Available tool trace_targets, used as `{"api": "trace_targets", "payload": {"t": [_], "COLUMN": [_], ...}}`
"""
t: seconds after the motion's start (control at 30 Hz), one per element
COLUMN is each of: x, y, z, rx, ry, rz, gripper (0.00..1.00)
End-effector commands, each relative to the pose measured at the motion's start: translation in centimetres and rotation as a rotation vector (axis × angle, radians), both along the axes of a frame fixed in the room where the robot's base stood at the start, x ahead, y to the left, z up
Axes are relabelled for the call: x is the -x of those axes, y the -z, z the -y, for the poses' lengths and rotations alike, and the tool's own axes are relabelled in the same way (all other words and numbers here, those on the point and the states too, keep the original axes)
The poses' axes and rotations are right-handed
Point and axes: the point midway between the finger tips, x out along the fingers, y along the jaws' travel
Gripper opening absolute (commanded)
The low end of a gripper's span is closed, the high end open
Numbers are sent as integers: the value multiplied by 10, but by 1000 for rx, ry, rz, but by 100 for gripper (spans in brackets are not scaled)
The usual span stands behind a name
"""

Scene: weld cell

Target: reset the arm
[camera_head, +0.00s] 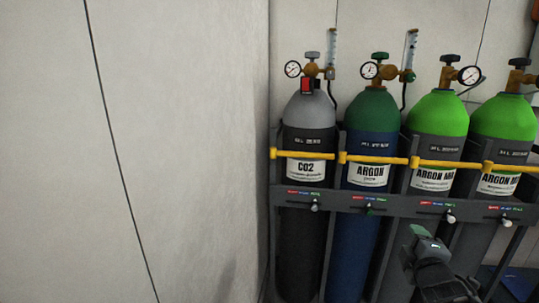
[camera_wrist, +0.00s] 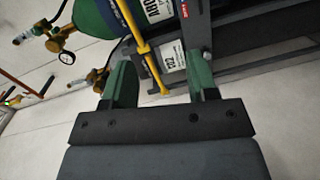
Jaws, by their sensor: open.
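My gripper (camera_wrist: 160,85) shows in the wrist view with its two green fingers spread wide apart and nothing between them touching both. Through the gap I see the rack's yellow bar and a white CO2 label. In the head view part of my arm, with a green-topped end (camera_head: 430,245), stands at the lower right in front of the cylinders.
A rack (camera_head: 385,204) holds a grey-topped CO2 cylinder (camera_head: 303,240), a blue argon cylinder (camera_head: 353,240) and green-topped ones (camera_head: 438,113), with gauges above. A yellow bar (camera_head: 376,159) crosses them. A pale wall (camera_head: 180,150) fills the left.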

Motion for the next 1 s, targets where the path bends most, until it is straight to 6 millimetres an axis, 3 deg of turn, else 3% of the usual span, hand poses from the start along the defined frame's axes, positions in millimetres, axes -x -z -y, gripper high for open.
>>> {"api": "trace_targets", "payload": {"t": [0.03,0.27,0.47,0.7,1.0], "x": [-1,1,11,53,110], "y": [-12,-41,-81,-134,-173], "z": [-3,-15,-42,-105,-167], "rx": [-29,-228,-509,-943,-1220], "ry": [9,94,212,442,672], "rz": [-11,-89,-208,-456,-721], "gripper": [53,53,53,53,53]}}
